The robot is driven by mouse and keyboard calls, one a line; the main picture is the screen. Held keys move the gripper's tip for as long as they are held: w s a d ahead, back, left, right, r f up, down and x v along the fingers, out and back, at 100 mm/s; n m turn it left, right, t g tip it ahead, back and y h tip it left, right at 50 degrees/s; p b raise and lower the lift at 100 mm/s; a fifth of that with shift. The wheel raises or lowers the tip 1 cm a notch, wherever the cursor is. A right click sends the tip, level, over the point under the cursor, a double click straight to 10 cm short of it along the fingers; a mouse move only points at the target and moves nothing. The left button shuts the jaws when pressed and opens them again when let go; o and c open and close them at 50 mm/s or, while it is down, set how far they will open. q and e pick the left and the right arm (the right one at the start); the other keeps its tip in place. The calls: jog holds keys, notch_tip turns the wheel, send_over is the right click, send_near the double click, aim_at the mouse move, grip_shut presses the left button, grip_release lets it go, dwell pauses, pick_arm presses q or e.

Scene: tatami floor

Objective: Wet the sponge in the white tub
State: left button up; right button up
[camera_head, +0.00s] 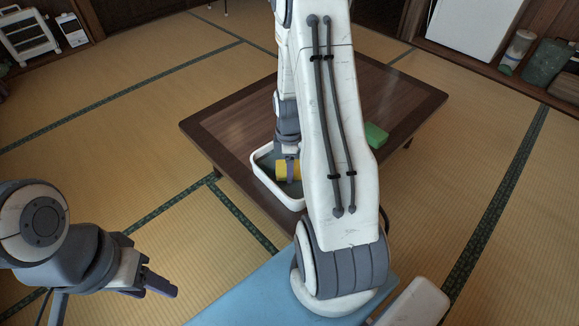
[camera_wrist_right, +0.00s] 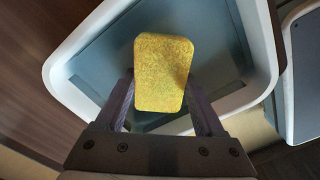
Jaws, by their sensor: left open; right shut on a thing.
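A yellow sponge (camera_head: 287,170) is held by my right gripper (camera_head: 291,165) over the white tub (camera_head: 268,187) on the low wooden table. In the right wrist view the sponge (camera_wrist_right: 163,73) sits between the two fingers of the gripper (camera_wrist_right: 164,100), above the grey-blue inside of the tub (camera_wrist_right: 262,60). I cannot tell whether the sponge touches the water or the tub floor. My right arm hides the tub's right side in the head view. My left gripper (camera_head: 118,300) is open and empty at the lower left, over the floor, away from the table.
The dark wooden table (camera_head: 225,125) stands on tatami. A green block (camera_head: 376,135) lies on it, right of my arm. A white rack (camera_head: 27,35) stands at the far left. Jars (camera_head: 518,48) and a white box (camera_head: 470,25) are at the upper right. Floor left of the table is clear.

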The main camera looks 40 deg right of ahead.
jog(key=shift+f+b, duration=0.3)
jog(key=shift+f, duration=0.2)
dwell(0.9)
jog(key=shift+p, duration=0.3)
dwell(1.4)
notch_tip(320, 180, up, 7)
jog(key=p, duration=0.7)
